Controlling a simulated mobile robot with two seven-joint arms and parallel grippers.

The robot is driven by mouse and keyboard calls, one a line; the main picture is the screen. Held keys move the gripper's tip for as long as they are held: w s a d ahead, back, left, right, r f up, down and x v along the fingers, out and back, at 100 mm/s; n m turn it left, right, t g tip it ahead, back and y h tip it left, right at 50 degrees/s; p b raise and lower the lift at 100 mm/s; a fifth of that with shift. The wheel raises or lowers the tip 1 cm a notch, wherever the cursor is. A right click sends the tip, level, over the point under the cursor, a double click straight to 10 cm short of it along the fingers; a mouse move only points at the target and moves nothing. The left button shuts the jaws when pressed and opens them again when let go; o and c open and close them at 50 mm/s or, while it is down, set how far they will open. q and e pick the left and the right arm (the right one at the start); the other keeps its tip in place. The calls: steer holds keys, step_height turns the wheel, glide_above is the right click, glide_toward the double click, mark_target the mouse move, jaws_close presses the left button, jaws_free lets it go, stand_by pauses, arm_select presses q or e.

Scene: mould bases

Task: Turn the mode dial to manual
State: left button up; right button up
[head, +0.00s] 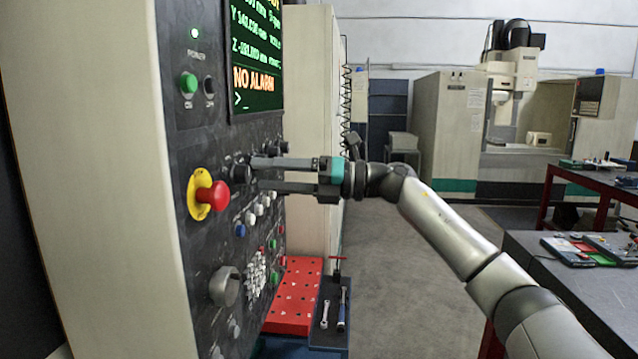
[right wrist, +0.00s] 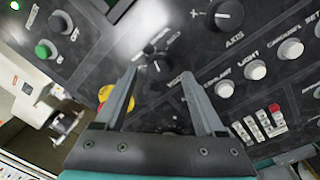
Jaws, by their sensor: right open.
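A dark mode dial (head: 238,168) sits on the black control panel, right of the display's lower left corner and just above the red emergency stop. In the right wrist view the dial (right wrist: 156,62) has small white markings around it, too blurred to read. My right gripper (head: 256,174) is open and reaches in from the right, its fingers pointing at the panel. In the right wrist view its fingertips (right wrist: 158,74) stand apart on either side of the dial. I cannot tell whether they touch it. My left gripper is not in view.
The red emergency stop (head: 215,195) on its yellow base juts out close to the fingertips. An axis dial (right wrist: 229,14) and white buttons (right wrist: 255,69) are nearby. Below are a large grey knob (head: 225,287) and a red perforated tray (head: 296,305). Open floor lies behind my right arm.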

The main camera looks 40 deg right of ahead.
steer(key=b+v, duration=0.6)
steer(key=v, duration=0.7)
steer(key=shift+d+f, duration=0.1)
steer(key=shift+f, duration=0.05)
